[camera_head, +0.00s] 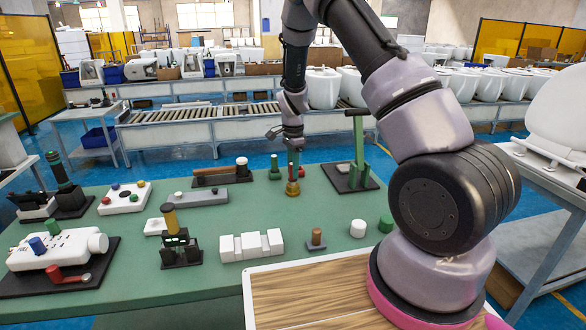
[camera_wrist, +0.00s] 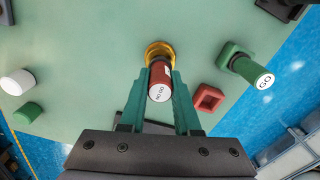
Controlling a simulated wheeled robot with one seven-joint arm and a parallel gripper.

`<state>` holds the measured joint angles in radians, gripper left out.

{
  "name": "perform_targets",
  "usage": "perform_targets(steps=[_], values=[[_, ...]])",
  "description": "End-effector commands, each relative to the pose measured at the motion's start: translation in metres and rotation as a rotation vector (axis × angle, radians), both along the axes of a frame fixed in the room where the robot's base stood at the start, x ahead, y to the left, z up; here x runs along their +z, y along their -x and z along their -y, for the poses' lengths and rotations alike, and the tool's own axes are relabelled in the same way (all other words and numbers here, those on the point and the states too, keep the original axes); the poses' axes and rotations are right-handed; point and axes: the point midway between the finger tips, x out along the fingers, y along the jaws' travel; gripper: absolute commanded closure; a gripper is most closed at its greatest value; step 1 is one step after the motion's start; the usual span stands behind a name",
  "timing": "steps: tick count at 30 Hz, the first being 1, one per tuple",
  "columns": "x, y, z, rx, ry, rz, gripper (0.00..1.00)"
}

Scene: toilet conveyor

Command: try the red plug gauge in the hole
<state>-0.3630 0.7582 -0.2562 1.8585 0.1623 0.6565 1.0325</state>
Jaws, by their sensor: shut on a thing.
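My gripper (camera_wrist: 160,80) is shut on the red plug gauge (camera_wrist: 160,75), whose white end reads NO GO. In the head view the red gauge (camera_head: 293,173) shows between my fingers. It stands about upright over the brass ring (camera_head: 292,189), which holds the hole. The ring also shows in the wrist view (camera_wrist: 159,48), just beyond the gauge's far end. The gauge hides the hole, so I cannot tell whether its tip is inside or only above it. The green GO gauge (camera_wrist: 245,65) stands to the right in the wrist view, and an empty red square holder (camera_wrist: 207,97) lies nearer.
A green lever press (camera_head: 358,160) stands right of the ring. A dark block with a brown bar (camera_head: 220,175) lies to the left. A white cylinder (camera_head: 358,228) and a green one (camera_head: 385,223) stand nearer. The green tabletop (camera_head: 320,205) around the ring is mostly clear.

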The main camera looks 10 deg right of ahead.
Motion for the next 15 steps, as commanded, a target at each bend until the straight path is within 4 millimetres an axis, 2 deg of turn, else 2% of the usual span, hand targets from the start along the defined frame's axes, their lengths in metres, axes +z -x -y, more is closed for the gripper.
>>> perform_targets(steps=[15], values=[[-0.0062, 0.0, 0.0, -0.001, 0.0, 0.0, 1.0]])
